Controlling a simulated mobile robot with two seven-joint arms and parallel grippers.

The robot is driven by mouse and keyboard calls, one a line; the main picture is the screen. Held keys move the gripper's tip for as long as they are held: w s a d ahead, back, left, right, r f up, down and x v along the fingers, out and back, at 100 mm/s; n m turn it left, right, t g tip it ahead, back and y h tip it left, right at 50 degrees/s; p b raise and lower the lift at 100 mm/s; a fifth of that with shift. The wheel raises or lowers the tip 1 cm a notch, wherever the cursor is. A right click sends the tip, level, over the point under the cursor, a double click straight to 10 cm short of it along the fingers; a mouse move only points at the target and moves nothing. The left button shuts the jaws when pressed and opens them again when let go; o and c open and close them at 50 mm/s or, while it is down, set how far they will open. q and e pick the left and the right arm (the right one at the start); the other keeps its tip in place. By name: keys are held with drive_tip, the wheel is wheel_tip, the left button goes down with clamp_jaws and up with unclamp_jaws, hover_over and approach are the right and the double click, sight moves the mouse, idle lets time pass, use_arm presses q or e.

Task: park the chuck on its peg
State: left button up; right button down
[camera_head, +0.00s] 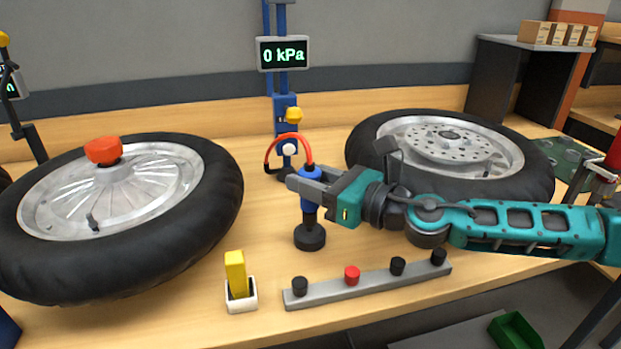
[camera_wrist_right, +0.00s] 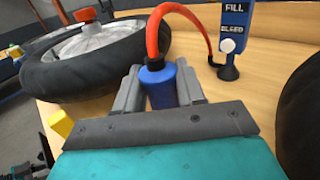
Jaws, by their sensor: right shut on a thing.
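The blue chuck (camera_head: 311,189) is held upright in my right gripper (camera_head: 302,186), with the red hose (camera_head: 277,143) rising from its top. In the right wrist view the chuck (camera_wrist_right: 158,86) sits between the two grey fingers. A dark peg with a round base (camera_head: 309,237) is directly below the chuck. From here I cannot tell whether the chuck touches the peg. The hose runs to the blue inflator post (camera_head: 286,115), marked FILL and BLEED in the right wrist view (camera_wrist_right: 235,25). My left gripper is not in view.
A display (camera_head: 282,53) reads 0 kPa. Wheels with tyres lie left (camera_head: 226,190) and right (camera_head: 520,185). In front are a grey rail (camera_head: 325,293) with black and red caps and a white holder (camera_head: 241,303) with a yellow block. Bare wood lies between.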

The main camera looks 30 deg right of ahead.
drive_tip(key=shift+f+b, duration=0.7)
drive_tip(key=shift+f, duration=0.15)
drive_tip(key=c, duration=0.6)
unclamp_jaws()
